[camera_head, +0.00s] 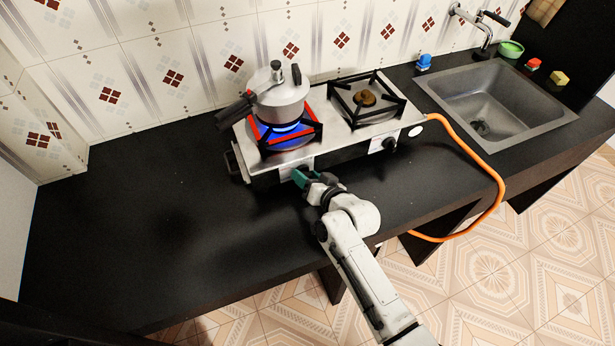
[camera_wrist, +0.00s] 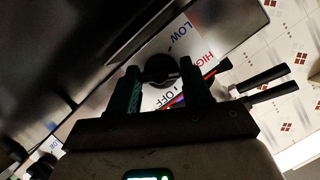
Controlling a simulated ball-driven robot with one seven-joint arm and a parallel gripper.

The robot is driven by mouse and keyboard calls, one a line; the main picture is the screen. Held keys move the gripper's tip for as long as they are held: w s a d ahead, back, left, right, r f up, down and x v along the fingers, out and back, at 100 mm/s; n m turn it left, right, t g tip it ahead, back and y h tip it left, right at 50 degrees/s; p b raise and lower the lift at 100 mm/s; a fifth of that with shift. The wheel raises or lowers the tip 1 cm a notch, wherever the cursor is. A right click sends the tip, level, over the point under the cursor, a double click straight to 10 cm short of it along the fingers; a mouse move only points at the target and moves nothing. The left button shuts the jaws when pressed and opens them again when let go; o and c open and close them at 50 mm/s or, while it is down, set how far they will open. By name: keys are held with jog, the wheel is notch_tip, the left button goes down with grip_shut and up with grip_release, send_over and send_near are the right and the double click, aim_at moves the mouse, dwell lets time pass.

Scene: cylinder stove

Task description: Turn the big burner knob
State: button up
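The black round burner knob (camera_wrist: 160,70) shows in the wrist view on a white plate marked LOW, HIGH and OFF. My gripper (camera_wrist: 163,82) has its two green fingers apart, one on each side of the knob in that view. I cannot tell whether they touch it. In the head view my gripper (camera_head: 303,178) is at the stove's front, below the left burner (camera_head: 287,135), and hides most of this knob. Blue flame shows on the left burner under a silver pressure cooker (camera_head: 280,95). The stove's other knob (camera_head: 389,145) is to the right on the front panel.
The right burner (camera_head: 364,98) is empty. An orange hose (camera_head: 497,170) runs from the stove's right side over the counter edge. A sink (camera_head: 500,100) is at right. The black counter (camera_head: 120,220) is clear at left. The cooker's dark handle (camera_head: 235,112) sticks out left.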

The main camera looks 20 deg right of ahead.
jog(key=c, duration=0.6)
jog(key=shift+o, duration=0.2)
jog(key=shift+f+m+b, duration=0.15)
jog(key=shift+m+b, duration=0.15)
jog(key=shift+b, duration=0.3)
jog(key=shift+d+f+m+y+b, duration=0.15)
jog(key=shift+m+y+b, duration=0.2)
jog(key=shift+b, duration=0.6)
jog(key=m+t+y+b, duration=0.1)
jog(key=m+b, duration=0.1)
jog(key=b, duration=0.2)
jog(key=shift+f+m, duration=0.1)
jog(key=shift+m, duration=0.15)
jog(key=m+t+y+b, duration=0.1)
jog(key=m+b, duration=0.2)
jog(key=b, duration=0.1)
jog(key=shift+y+b, duration=0.35)
jog(key=shift+m+t+b, duration=0.4)
jog(key=shift+m+b, duration=0.6)
jog(key=shift+m, duration=0.3)
